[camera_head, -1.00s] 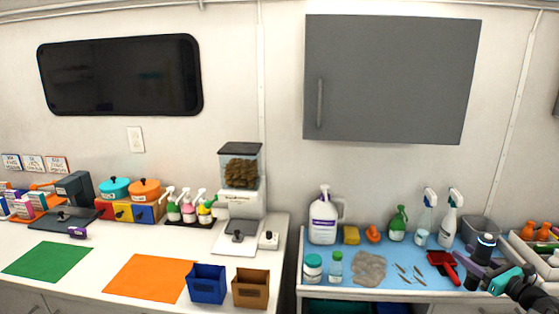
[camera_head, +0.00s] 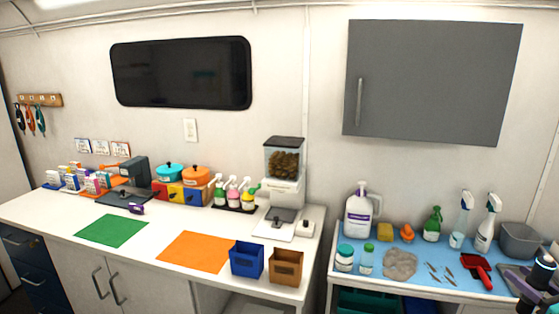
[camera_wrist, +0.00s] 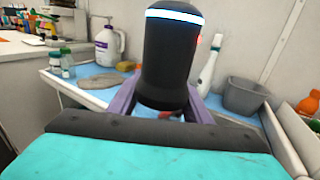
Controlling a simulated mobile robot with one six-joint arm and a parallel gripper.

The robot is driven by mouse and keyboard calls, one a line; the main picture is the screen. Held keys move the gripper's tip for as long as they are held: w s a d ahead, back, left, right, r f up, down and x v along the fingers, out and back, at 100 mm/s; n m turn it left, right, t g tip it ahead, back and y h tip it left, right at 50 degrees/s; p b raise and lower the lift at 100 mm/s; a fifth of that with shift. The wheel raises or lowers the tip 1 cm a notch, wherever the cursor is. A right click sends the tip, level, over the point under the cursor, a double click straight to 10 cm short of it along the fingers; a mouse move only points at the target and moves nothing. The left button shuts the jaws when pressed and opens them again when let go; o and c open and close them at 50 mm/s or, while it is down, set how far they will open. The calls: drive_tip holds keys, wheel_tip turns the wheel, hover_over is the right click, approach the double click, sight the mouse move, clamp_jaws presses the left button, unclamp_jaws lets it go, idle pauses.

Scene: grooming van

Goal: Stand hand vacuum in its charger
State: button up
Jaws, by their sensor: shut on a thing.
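The hand vacuum (camera_wrist: 168,60) is a black cylinder with a glowing white-blue ring near its top. It stands roughly upright in my gripper (camera_wrist: 160,105), whose purple fingers are shut on either side of it. In the head view the vacuum (camera_head: 547,272) and my gripper (camera_head: 522,282) are at the lower right edge, partly cut off, in front of the blue-topped table. I cannot tell for sure which thing is the charger. A dark grey upright unit (camera_head: 134,171) with a black base stands at the back left of the white counter.
The white counter (camera_head: 60,212) holds a green mat (camera_head: 112,230), orange mat (camera_head: 195,251), blue bin (camera_head: 246,260), brown bin (camera_head: 286,267) and kibble dispenser (camera_head: 284,160). The blue-topped table (camera_head: 385,284) holds bottles, a grey tub (camera_head: 520,241) and a red dustpan (camera_head: 478,268). A gap separates them.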

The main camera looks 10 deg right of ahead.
drive_tip(key=w+a+f+n+y, duration=0.15)
drive_tip(key=w+a+y, duration=0.25)
drive_tip(key=w+a, duration=0.7)
drive_tip(key=w+a+n+g+y, duration=0.1)
drive_tip(key=a+n+g+y, duration=0.1)
drive_tip(key=a, duration=1.2)
drive_tip(key=w+a+f+n+g+y, duration=0.1)
drive_tip(key=w+a+n+g+y, duration=0.1)
drive_tip(key=a, duration=1.3)
drive_tip(key=w+a+f+n+g+y, duration=0.1)
drive_tip(key=w+a+n+g+y, duration=0.1)
drive_tip(key=a, duration=1.3)
drive_tip(key=n+g+y, duration=0.1)
drive_tip(key=n+y, duration=0.1)
drive_tip(key=y, duration=0.1)
drive_tip(key=shift+a+f, duration=0.15)
drive_tip(key=shift+a, duration=0.05)
drive_tip(key=shift+d, duration=0.1)
